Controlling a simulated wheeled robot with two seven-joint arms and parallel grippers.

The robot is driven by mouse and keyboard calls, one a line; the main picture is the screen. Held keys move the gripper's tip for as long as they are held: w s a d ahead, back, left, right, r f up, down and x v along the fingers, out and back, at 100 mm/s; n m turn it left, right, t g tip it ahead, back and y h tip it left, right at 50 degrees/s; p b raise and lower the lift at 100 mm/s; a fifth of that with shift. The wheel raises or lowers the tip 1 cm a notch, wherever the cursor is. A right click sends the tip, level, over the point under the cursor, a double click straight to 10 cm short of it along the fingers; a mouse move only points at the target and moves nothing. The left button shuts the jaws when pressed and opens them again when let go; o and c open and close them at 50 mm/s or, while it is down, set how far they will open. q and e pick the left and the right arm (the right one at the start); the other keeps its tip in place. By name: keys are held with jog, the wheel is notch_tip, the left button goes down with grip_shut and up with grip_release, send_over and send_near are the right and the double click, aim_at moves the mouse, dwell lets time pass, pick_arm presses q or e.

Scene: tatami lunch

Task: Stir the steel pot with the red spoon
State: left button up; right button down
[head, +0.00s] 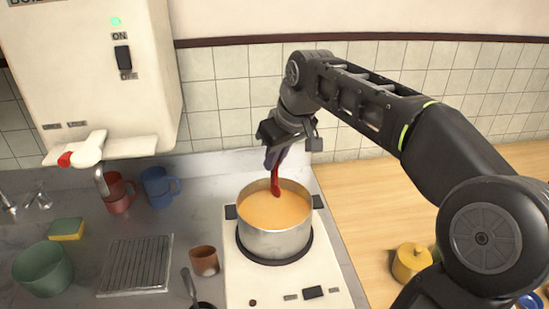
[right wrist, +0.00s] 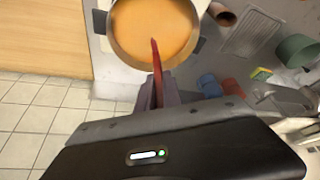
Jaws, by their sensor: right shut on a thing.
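The steel pot (head: 273,238) stands on the white burner and holds orange soup (head: 268,212). It also shows in the right wrist view (right wrist: 113,50). The red spoon (head: 275,182) hangs down from my right gripper (head: 273,160), and its lower end reaches into the pot near the soup. Whether the tip is under the surface is hard to tell. In the right wrist view the red spoon (right wrist: 156,62) sits between the fingers of my right gripper (right wrist: 158,92), which is shut on it. My left gripper is in neither view.
The white burner (head: 240,285) is on the steel counter. A brown cup (head: 204,261), a wire rack (head: 136,264), a green bowl (head: 42,268), a red mug (head: 117,192) and a blue mug (head: 159,187) stand left. A yellow pot (head: 410,260) is on the wooden counter at right.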

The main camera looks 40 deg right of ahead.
notch_tip(320, 180, up, 5)
jog(key=p, duration=0.4)
